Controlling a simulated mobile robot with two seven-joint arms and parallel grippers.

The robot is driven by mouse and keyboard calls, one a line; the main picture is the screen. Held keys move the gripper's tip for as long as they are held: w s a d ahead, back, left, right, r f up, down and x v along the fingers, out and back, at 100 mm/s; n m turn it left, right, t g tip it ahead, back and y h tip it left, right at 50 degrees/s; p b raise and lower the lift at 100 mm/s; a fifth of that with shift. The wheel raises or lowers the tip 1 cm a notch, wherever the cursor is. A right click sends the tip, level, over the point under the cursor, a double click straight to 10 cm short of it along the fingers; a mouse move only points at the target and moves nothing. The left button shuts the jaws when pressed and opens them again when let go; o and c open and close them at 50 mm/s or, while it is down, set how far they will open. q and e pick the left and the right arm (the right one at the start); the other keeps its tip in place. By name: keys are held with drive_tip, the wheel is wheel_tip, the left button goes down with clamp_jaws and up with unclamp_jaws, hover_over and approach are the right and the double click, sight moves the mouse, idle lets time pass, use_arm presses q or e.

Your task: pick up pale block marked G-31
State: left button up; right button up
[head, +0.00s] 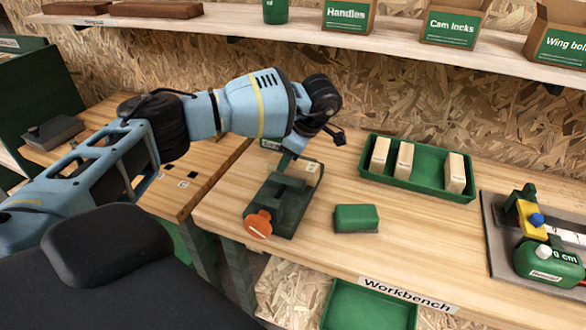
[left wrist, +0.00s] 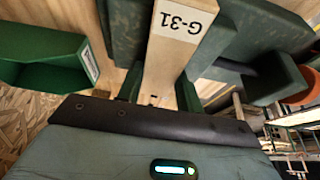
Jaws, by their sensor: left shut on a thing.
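The pale block marked G-31 (left wrist: 168,65) fills the middle of the left wrist view, its label towards the top. A pale end with a small label, probably this block (head: 313,172), shows at the far end of the dark green vise (head: 290,215) in the head view. The vise also shows around the block in the left wrist view (left wrist: 245,35); I cannot tell whether its jaws touch the block. My left gripper (head: 287,160) reaches down at the vise, shut on the block; its fingers flank the block in the wrist view (left wrist: 158,92). My right gripper is not in view.
A green tray (head: 420,188) with three pale blocks stands right of the vise. A green block-shaped object (head: 356,218) lies in front of it. A grey board (head: 500,250) with fixtures is at far right. A shelf (head: 300,32) with boxes hangs above. The front middle bench is clear.

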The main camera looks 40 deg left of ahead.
use_arm(q)
wheel_tip(320, 180, up, 10)
drive_tip(key=shift+r, duration=0.15)
idle(0.5)
